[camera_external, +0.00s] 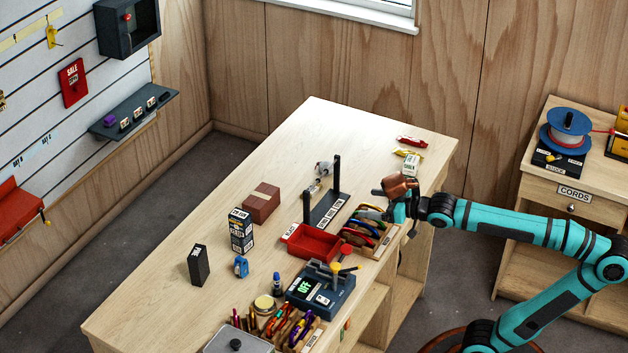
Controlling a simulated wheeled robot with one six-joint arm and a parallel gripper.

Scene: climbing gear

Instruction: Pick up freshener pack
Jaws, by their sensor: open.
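No readable label marks the freshener pack, so I cannot tell for sure which item it is. A small red packet (411,142) and a yellow packet (407,153) lie flat near the far right end of the wooden table (290,140). A small white box (411,164) stands just in front of them. My gripper (379,192) is above the right edge of the table, nearer the camera than these packs and apart from them. It is open, with nothing seen between its fingers. The wrist partly hides the table edge there.
A red tray (312,242), a divided wooden box (366,226) and a dark rack with two posts (327,208) stand near my gripper. The table's far left is clear.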

